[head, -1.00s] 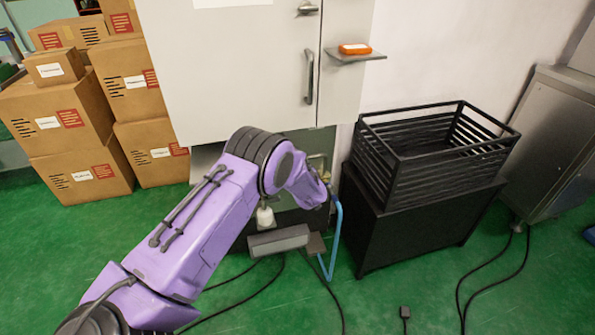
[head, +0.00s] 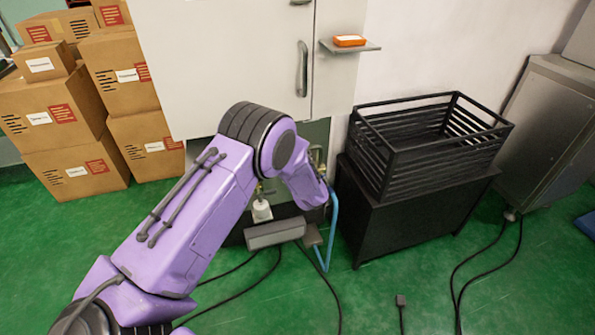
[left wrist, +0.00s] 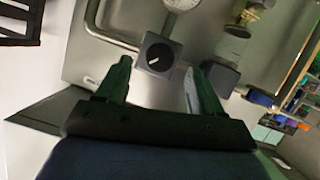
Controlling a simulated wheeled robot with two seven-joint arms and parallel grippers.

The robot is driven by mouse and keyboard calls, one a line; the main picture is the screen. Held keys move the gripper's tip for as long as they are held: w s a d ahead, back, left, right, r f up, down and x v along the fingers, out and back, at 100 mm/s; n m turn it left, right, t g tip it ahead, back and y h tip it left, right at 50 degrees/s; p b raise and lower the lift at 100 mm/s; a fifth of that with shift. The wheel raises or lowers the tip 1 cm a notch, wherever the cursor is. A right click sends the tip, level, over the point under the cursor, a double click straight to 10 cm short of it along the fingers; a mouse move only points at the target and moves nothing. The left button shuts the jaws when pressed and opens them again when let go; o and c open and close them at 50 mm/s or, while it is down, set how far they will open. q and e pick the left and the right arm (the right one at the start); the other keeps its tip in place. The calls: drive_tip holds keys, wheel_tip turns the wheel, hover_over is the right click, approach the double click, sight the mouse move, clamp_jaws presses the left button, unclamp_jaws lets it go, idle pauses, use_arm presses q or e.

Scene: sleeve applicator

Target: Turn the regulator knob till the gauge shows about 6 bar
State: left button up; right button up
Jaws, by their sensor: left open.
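In the left wrist view, a round dark knob (left wrist: 158,58) with a white pointer mark sits on a dark square block; I take it as the regulator knob. The white round gauge (left wrist: 181,4) is beside it, cut off by the top edge, so its reading cannot be made out. My left gripper (left wrist: 158,76) is open and empty, its fingers pointing toward the knob, which shows between the tips and looks apart from them. In the head view my left arm hides the gripper, the knob and the gauge. My right gripper is in neither view.
In the left wrist view, a dark block (left wrist: 222,76) stands close to one finger, and a grey bent pipe (left wrist: 97,25) is near the other. In the head view, a black crate (head: 392,165) stands right of the pale cabinet (head: 225,60). Cables lie on the green floor.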

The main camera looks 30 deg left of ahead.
use_arm(q)
drive_tip(key=v, duration=0.5)
drive_tip(key=shift+s+d, duration=0.1)
drive_tip(key=s+d+f+m+g+h+p, duration=0.1)
drive_tip(key=s+f+h, duration=0.1)
drive_tip(key=s+f, duration=0.45)
drive_tip(key=s+d+f+m+h+p, duration=0.1)
drive_tip(key=s+d+f+m+h, duration=0.15)
drive_tip(key=s, duration=0.75)
drive_tip(key=s+d+f+g+h+p, duration=0.1)
drive_tip(key=s+f+g, duration=0.1)
drive_tip(key=s, duration=0.9)
drive_tip(key=s+d+f+m+g+p, duration=0.1)
drive_tip(key=s+f+g+p, duration=0.1)
drive_tip(key=s, duration=1)
drive_tip(key=shift+s+f+g+h, duration=0.3)
drive_tip(key=shift+f+g+h, duration=0.05)
drive_tip(key=shift+g, duration=0.35)
drive_tip(key=shift+a, duration=0.15)
idle(0.4)
